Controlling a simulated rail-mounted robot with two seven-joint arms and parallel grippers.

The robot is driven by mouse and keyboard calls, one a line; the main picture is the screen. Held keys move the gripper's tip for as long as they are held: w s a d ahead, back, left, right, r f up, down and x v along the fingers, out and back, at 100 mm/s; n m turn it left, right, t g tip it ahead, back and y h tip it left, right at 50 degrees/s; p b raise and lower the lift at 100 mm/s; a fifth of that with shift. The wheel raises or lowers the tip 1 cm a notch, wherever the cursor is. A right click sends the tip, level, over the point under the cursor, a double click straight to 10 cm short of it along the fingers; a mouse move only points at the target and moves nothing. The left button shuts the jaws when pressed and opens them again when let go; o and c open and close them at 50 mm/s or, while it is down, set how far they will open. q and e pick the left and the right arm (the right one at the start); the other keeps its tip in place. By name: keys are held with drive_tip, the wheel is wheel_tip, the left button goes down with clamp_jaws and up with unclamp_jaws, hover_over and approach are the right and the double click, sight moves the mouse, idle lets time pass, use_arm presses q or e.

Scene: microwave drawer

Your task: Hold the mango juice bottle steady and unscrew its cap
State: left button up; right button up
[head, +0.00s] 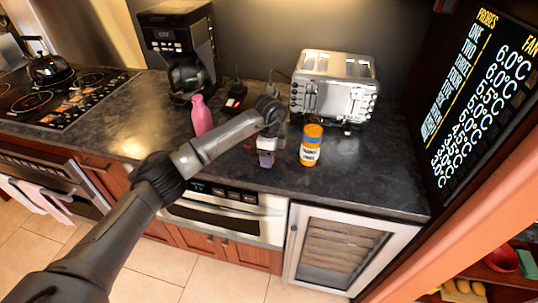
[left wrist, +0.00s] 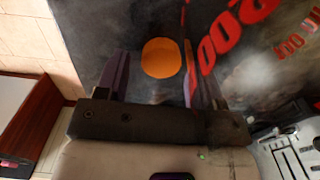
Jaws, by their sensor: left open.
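The mango juice bottle (head: 310,150) is orange with a white-and-blue label band and stands upright on the dark counter. Its orange cap (head: 313,131) is on top. My left gripper (head: 266,159) is just left of the bottle, apart from it in the head view, with fingers pointing down. In the left wrist view a round orange shape, which looks like the cap from above (left wrist: 160,57), shows between the two spread fingers of the gripper (left wrist: 162,80). The fingers are open and hold nothing. My right gripper is not in view.
A silver toaster (head: 333,87) stands behind the bottle. A pink bottle (head: 201,115) and a black coffee maker (head: 183,45) stand to the left. The dark counter (head: 370,180) is clear to the bottle's right, up to a dark screen (head: 480,100).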

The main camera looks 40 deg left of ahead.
use_arm(q)
wheel_tip(320, 180, up, 12)
drive_tip(key=p, duration=0.2)
drive_tip(key=shift+d, duration=0.1)
idle(0.4)
idle(0.7)
